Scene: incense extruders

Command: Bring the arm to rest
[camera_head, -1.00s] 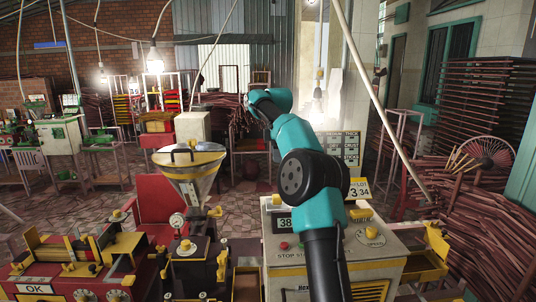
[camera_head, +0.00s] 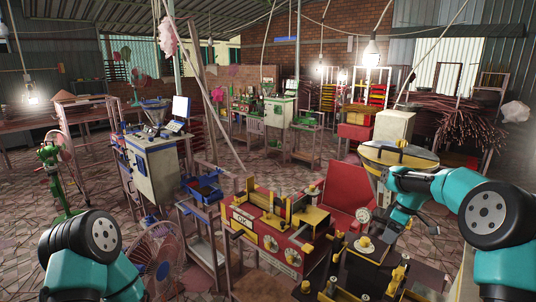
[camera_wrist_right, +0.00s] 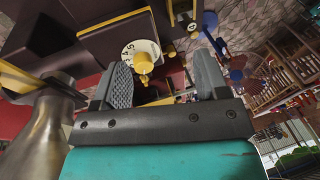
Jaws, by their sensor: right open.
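My right arm comes in from the right in the head view and bends down beside the extruder's funnel-shaped hopper (camera_head: 378,154). Its gripper (camera_head: 398,220) hangs low near that machine, small and partly hidden by the arm. In the right wrist view the two grey fingers of this gripper (camera_wrist_right: 160,80) stand wide apart with nothing held between them. Beyond them is a yellow knob on a white numbered dial (camera_wrist_right: 143,56), apart from the fingers as far as I can tell. My left arm shows only as teal links at the lower left of the head view; its gripper is out of sight.
A red machine (camera_head: 240,217) with yellow parts stands in the middle front, with a red chair (camera_head: 347,197) behind it. A grey-white machine (camera_head: 155,170), a fan (camera_head: 160,252) and a green stand (camera_head: 55,175) are to the left. Tiled floor lies open behind.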

